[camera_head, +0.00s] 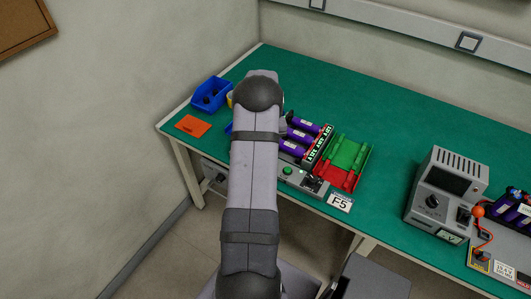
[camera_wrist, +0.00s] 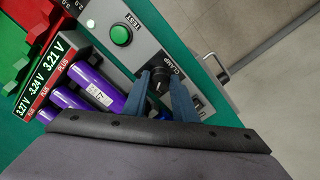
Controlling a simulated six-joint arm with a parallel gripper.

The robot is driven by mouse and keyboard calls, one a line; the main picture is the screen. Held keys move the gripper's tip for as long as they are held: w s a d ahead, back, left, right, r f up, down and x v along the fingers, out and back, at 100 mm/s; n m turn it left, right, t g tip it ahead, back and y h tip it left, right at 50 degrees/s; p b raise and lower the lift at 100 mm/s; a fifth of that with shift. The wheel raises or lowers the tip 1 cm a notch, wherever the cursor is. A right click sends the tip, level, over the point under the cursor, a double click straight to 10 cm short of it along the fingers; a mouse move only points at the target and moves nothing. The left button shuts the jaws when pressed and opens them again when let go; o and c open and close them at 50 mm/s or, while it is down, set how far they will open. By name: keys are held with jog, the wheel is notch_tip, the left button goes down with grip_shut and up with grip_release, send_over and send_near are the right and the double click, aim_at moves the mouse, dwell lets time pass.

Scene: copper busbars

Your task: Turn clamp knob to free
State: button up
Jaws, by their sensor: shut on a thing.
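The clamp knob (camera_wrist: 157,87) is a small dark knob on the grey panel, beside the CLAMP label (camera_wrist: 178,64) in the wrist view. My gripper (camera_wrist: 161,80) has its two blue-grey fingers on either side of the knob and is shut on it. The fingers and the low angle hide part of the knob, so I cannot read which way it points. In the head view my arm covers the gripper and the knob. The grey fixture (camera_head: 300,178) shows to the right of my arm.
Purple cells (camera_wrist: 97,88) lie beside the panel, near a voltage display (camera_wrist: 42,72). A green TEST button (camera_wrist: 120,35) is lit. A red-green tray (camera_head: 345,160), blue bin (camera_head: 211,94), orange plate (camera_head: 193,126) and grey instrument (camera_head: 447,190) stand on the green bench (camera_head: 395,135).

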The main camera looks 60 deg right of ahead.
jog(key=shift+r+n, duration=0.1)
jog(key=shift+n, duration=1.5)
jog(key=o, duration=1)
jog(key=shift+o, duration=0.2)
jog(key=shift+r, duration=0.1)
jog(key=shift+r+b, duration=0.85)
jog(key=shift+r, duration=2.7)
